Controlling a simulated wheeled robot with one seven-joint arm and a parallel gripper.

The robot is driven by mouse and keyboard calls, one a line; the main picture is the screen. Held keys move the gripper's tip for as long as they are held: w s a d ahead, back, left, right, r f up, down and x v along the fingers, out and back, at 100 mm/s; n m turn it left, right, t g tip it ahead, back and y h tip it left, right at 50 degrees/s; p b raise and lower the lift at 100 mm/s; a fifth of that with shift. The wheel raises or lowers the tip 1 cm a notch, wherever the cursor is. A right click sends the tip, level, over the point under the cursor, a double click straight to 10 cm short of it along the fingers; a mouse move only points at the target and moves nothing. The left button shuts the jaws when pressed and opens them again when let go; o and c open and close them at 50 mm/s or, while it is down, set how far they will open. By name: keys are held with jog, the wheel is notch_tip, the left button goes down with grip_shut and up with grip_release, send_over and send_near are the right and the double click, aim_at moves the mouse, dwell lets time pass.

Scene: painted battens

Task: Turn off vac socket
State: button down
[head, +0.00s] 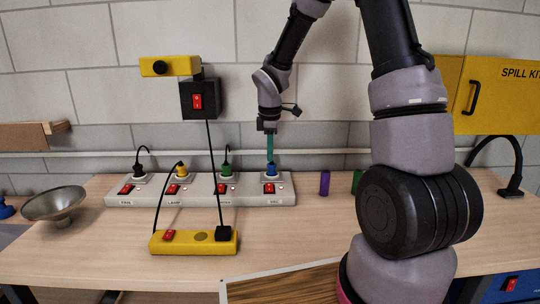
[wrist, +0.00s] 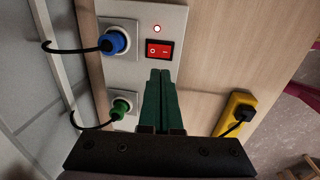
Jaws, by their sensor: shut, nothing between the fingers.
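A long grey socket strip (head: 150,201) lies along the back of the bench with several plugs and red rocker switches. Its rightmost socket holds a blue plug (head: 271,169); the small label below seems to read VAC. That socket's red switch (head: 269,188) shows larger in the wrist view (wrist: 160,49), with a glowing indicator light (wrist: 157,28) beside it. My gripper (head: 270,161) points down over this socket, its green fingers shut together and empty. In the wrist view the fingertips (wrist: 160,72) appear just short of the switch; contact cannot be told.
A green plug (wrist: 120,107) sits in the neighbouring socket. A yellow power strip (head: 194,243) with a black plug lies in front. A metal bowl (head: 54,204) stands at left, a purple block (head: 324,183) at right. A switch box (head: 199,99) hangs above with its cable.

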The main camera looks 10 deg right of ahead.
aim_at(268, 185)
jog(key=r, duration=0.1)
jog(key=w+r, duration=0.1)
jog(key=r, duration=0.1)
jog(key=shift+a+r, duration=0.1)
jog(key=shift+r, duration=0.05)
jog(key=f, duration=0.4)
jog(key=w+f, duration=0.1)
jog(key=f, duration=0.9)
jog(key=shift+w, duration=0.4)
